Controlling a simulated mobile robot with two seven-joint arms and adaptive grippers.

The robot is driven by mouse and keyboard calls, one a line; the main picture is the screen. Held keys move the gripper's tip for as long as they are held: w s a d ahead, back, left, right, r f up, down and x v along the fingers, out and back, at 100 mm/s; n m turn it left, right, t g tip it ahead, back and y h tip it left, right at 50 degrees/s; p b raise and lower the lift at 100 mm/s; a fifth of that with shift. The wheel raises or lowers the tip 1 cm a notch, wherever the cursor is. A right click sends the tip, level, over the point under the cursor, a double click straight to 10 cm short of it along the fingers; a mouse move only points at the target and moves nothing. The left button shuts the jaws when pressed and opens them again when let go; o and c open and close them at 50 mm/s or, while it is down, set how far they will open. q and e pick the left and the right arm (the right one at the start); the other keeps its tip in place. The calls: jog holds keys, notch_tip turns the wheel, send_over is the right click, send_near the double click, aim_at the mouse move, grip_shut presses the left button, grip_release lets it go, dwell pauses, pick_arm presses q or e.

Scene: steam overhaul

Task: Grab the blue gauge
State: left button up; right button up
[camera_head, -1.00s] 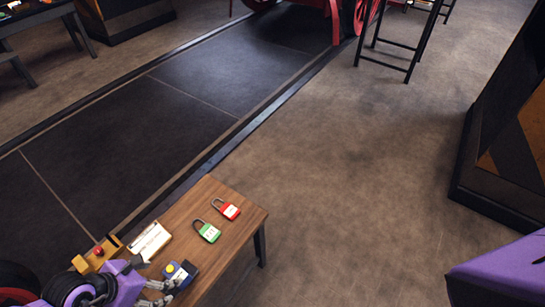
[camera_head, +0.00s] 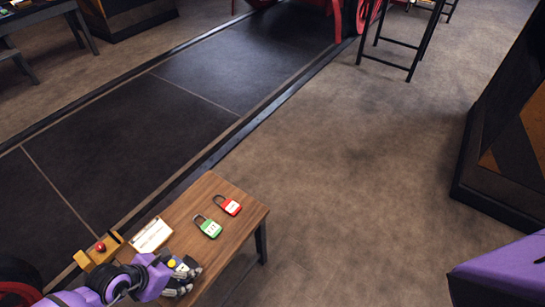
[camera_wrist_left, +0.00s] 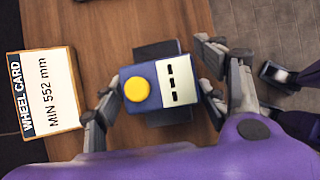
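The blue gauge (camera_wrist_left: 142,98), with a yellow round button and a white marked label, sits on a dark base on the wooden table. In the left wrist view it lies between the fingers of my left gripper (camera_wrist_left: 160,95), which are apart on either side of it. I cannot tell whether either finger touches it. In the head view my left gripper (camera_head: 183,275) is down over the gauge at the table's near part and hides most of it; its yellow button (camera_head: 171,263) shows.
Open floor (camera_head: 350,190) lies to the right.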

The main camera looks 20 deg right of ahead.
pick_arm(q)
jog(key=c, duration=1.1)
jog(key=shift+r, duration=0.1)
